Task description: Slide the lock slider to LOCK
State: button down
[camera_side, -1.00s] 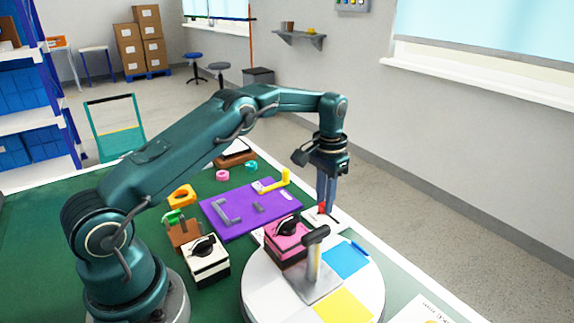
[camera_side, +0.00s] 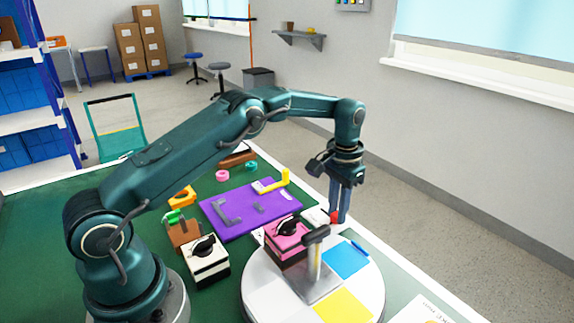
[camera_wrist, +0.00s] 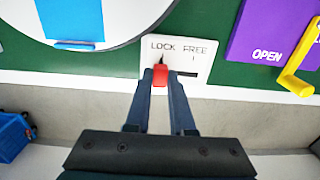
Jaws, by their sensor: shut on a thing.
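The red lock slider (camera_wrist: 160,76) sits under the word LOCK on a white plate (camera_wrist: 205,51) in the wrist view, lined up with the LOCK mark. The empty dark slot (camera_wrist: 187,74) runs right of it under FREE. My gripper (camera_wrist: 161,73) is shut on the slider, with one blue finger on each side. In the side view my gripper (camera_side: 339,219) points straight down at the table's far right edge. The slider shows there as a small red spot (camera_side: 335,216) by the fingertips, and the plate (camera_side: 316,215) is partly hidden behind the pink box.
A round white turntable (camera_side: 262,290) with blue and yellow patches and an upright handle (camera_side: 315,255) stands in front. The pink box (camera_side: 287,238) is close by. A purple panel (camera_side: 240,212) with a yellow handle (camera_wrist: 300,68) lies beside the plate.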

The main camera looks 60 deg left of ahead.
jog(key=c, duration=0.8)
grip_release()
jog(key=shift+d, duration=0.2)
jog(key=shift+o, duration=0.2)
jog(key=shift+r, duration=0.1)
jog(key=shift+r, duration=2.55)
